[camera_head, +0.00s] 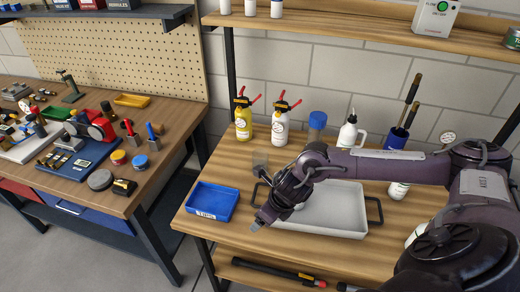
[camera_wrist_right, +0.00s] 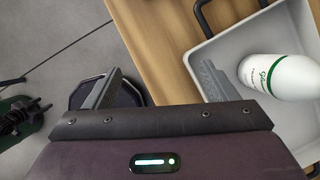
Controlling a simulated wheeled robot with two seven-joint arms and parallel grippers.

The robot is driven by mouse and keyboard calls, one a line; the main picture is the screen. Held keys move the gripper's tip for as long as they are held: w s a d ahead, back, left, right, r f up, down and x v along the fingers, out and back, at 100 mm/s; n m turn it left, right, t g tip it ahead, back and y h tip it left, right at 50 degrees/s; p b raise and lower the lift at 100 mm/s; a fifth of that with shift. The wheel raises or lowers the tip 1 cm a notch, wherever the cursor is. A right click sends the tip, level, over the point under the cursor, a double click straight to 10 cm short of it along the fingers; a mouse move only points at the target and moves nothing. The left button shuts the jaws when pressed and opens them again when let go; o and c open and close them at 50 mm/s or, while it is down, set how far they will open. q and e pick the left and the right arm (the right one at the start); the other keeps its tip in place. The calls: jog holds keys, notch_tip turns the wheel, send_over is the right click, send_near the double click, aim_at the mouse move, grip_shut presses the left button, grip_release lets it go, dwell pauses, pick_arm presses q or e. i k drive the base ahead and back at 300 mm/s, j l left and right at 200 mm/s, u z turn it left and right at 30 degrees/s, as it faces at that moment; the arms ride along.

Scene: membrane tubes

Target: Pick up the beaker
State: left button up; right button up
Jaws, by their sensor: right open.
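My left gripper is not in view.
A grey tray (camera_head: 335,210) with dark handles lies under my right arm. In the wrist view a white bottle (camera_wrist_right: 280,76) shows at the tray. A blue bin (camera_head: 212,201) is to the left. Yellow (camera_head: 243,123) and white (camera_head: 280,128) squeeze bottles stand at the back.

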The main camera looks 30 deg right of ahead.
aim_at(261, 157)
jog(key=i+l, duration=0.75)
